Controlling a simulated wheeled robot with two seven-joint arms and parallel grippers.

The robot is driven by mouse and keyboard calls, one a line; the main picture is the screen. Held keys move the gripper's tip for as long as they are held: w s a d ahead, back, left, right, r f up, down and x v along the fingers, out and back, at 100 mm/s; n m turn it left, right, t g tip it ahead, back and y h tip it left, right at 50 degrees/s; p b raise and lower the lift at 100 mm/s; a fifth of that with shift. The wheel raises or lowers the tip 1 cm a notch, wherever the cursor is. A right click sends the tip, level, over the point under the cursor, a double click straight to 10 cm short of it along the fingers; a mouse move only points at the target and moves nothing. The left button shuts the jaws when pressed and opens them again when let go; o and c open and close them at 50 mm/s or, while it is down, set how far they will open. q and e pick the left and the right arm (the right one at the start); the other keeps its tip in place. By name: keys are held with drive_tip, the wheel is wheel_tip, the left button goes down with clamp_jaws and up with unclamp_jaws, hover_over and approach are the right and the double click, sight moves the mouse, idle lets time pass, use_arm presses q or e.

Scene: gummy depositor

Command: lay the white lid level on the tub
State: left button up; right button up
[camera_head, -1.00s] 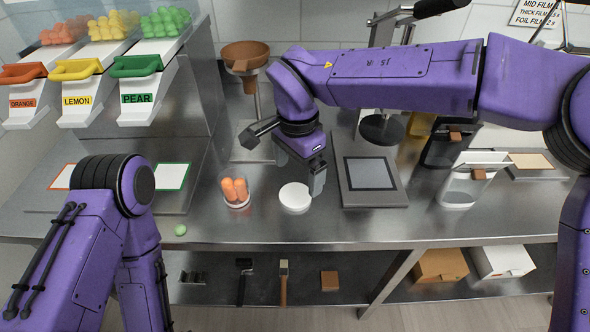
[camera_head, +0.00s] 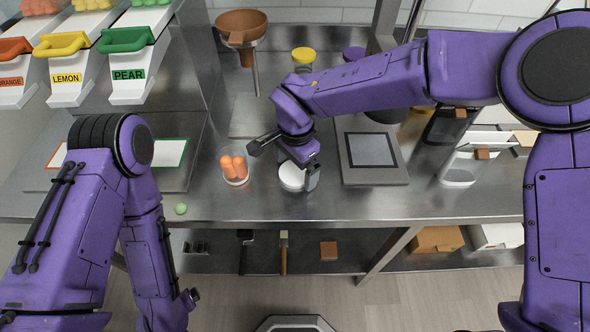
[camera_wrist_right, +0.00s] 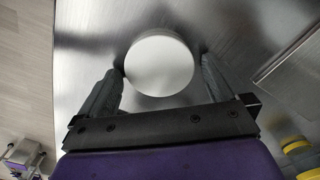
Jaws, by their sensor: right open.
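The white lid (camera_head: 291,178) is a round disc on the steel counter, partly hidden by my right gripper in the head view. A clear tub (camera_head: 236,181) with orange gummies in it stands upright just left of the lid, with no lid on it. My right gripper (camera_head: 285,163) is open over the lid. In the right wrist view the white lid (camera_wrist_right: 159,66) lies between the two spread fingers (camera_wrist_right: 161,68), with a gap on the right side; I cannot tell whether the left finger touches it. My left arm hangs at the left; its gripper is not seen.
A scale (camera_head: 372,173) sits right of the lid. A brown funnel (camera_head: 242,27) on a stand is behind the tub. A green gummy (camera_head: 181,209) lies near the front edge. Dispensers with orange, lemon and pear labels (camera_head: 128,75) stand at the back left.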

drive_tip(key=c, duration=0.9)
drive_tip(key=shift+r, duration=0.15)
drive_tip(key=shift+r, duration=0.25)
drive_tip(key=s+a+r+b, duration=0.1)
drive_tip(key=s+r, duration=0.3)
drive_tip(key=s+a+r+b, duration=0.1)
drive_tip(key=s+r, duration=0.3)
drive_tip(key=s, duration=0.1)
drive_tip(key=s+a+r+b, duration=0.1)
drive_tip(key=s+r, duration=0.3)
drive_tip(key=shift+s+r+b, duration=0.1)
drive_tip(key=shift+s+b, duration=0.25)
drive_tip(key=shift+o, duration=0.3)
drive_tip(key=shift+c, duration=0.4)
